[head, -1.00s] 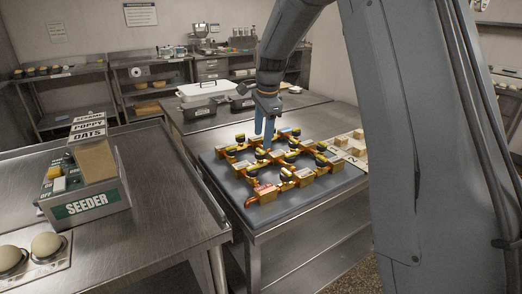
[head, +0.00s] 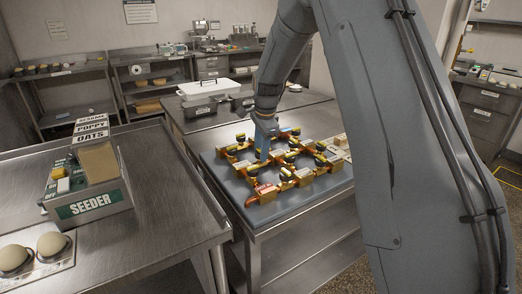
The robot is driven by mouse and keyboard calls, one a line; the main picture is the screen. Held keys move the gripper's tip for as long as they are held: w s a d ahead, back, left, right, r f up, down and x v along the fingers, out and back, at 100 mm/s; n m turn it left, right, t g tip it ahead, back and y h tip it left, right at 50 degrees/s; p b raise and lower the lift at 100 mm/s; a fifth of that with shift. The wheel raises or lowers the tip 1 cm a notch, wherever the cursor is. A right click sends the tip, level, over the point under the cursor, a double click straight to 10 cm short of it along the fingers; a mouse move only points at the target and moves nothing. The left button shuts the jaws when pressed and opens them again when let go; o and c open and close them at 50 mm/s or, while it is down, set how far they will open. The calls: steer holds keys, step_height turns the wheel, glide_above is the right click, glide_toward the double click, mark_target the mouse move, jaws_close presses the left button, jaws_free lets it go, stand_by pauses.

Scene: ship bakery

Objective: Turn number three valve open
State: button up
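A brass pipe assembly with several black and yellow valve knobs (head: 288,157) lies on a grey board (head: 270,211) on the steel table. Small labels sit on the blocks of the assembly, but their numbers are too small to read, so I cannot tell which valve is number three. My gripper (head: 262,158) points down into the middle left of the assembly, its blue fingers among the pipes. The fingers look close together. Whether they touch or grip a knob cannot be made out.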

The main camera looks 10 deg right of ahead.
steer(key=shift+s, duration=0.15)
steer(key=shift+c, duration=1.1)
steer(key=shift+f, duration=0.1)
steer(key=n, duration=0.4)
steer(key=shift+d+n+g+y, duration=0.15)
steer(key=shift+n+g+y, duration=0.15)
steer(key=shift+y, duration=0.1)
steer(key=n, duration=0.3)
steer(key=shift+d+f+n+y+b, duration=0.1)
steer(key=shift+n+y+b, duration=0.2)
steer(key=shift+n, duration=0.1)
steer(key=n+g, duration=0.1)
steer(key=n, duration=0.3)
steer(key=shift+b, duration=0.35)
steer(key=shift+w+d+n+g+b, duration=0.1)
steer(key=shift+w+n+g+b, duration=0.15)
steer(key=shift+n, duration=1.15)
steer(key=shift+n+g+b, duration=0.15)
steer(key=shift+n+g, duration=0.2)
steer(key=shift+n, duration=1.05)
